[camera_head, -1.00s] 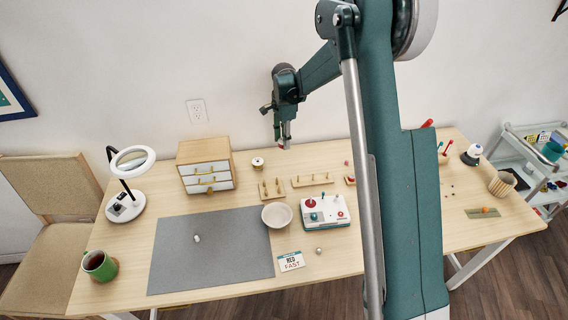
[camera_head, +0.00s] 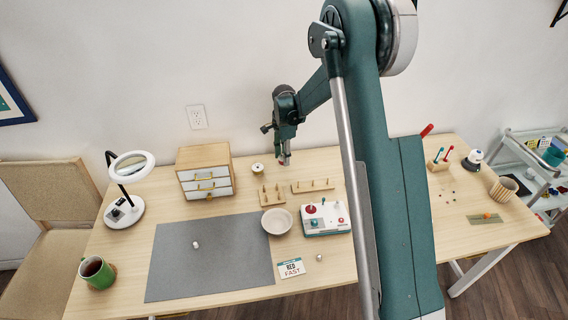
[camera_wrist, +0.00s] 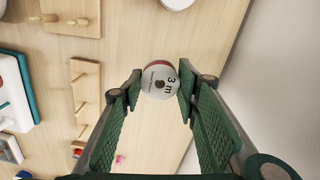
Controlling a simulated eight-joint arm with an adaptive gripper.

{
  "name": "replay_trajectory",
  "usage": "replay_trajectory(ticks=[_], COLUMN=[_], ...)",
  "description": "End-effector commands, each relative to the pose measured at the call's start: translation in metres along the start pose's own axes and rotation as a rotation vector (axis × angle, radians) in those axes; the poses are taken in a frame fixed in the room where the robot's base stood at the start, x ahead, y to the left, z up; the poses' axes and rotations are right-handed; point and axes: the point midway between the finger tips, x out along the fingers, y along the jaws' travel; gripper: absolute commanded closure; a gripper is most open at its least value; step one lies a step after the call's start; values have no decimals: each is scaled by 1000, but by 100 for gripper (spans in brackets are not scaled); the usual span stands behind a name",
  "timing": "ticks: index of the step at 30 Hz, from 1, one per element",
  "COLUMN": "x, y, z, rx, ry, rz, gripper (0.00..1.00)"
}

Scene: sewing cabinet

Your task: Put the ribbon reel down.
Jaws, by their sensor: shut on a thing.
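The ribbon reel (camera_wrist: 159,82) is a small round reel with a white end label reading "3 m" and a reddish band at its edge. My gripper (camera_wrist: 161,88) is shut on it, with one finger on each side, in the wrist view. In the head view my gripper (camera_head: 285,161) points down over the back middle of the table (camera_head: 330,164). Only a small reddish bit of the reel shows there at the fingertips. The reel appears to be held above the wood; the exact height is hard to tell.
A wooden peg rack (camera_head: 313,186) and a pegged block (camera_head: 271,195) stand in front of my gripper. A small spool (camera_head: 257,169) and a drawer cabinet (camera_head: 205,171) are to the left.

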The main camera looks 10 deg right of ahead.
Motion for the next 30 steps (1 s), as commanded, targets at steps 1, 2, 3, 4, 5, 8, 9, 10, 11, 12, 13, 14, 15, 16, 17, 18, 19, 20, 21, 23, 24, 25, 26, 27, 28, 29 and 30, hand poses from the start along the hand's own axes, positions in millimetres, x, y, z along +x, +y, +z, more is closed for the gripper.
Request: replay_trajectory(ticks=[1, 2, 3, 4, 5, 8, 9, 10, 11, 12, 13, 14, 15, 16, 17, 18, 19, 20, 21, 23, 24, 25, 26, 27, 28, 29, 30], x=[1, 3, 5, 8, 10, 22, 27, 30, 32, 35, 36, 37, 37, 38, 37, 37, 37, 37, 37, 37, 38, 39, 40, 41, 41, 41, 40], y=[0, 0, 0, 0, 0, 0, 0, 0, 0, 0, 0, 0, 0, 0, 0, 0, 0, 0, 0, 0, 0, 0, 0, 0, 0, 0, 0], z=[0, 0, 0, 0, 0, 0, 0, 0, 0, 0, 0, 0, 0, 0, 0, 0, 0, 0, 0, 0, 0, 0, 0, 0, 0, 0, 0], rx=[0, 0, 0, 0, 0, 0, 0, 0, 0, 0, 0, 0, 0, 0, 0, 0, 0, 0, 0, 0, 0, 0, 0, 0, 0, 0, 0], ry=[0, 0, 0, 0, 0, 0, 0, 0, 0, 0, 0, 0, 0, 0, 0, 0, 0, 0, 0, 0, 0, 0, 0, 0, 0, 0, 0], rz=[0, 0, 0, 0, 0, 0, 0, 0, 0, 0, 0, 0, 0, 0, 0, 0, 0, 0, 0, 0, 0, 0, 0, 0, 0, 0, 0], gripper=[77, 77, 77, 77, 77, 77, 77, 77, 77, 77, 77, 77, 77, 77, 77, 77, 77, 77, 77, 77, 77, 77, 77, 77, 77, 66, 60])
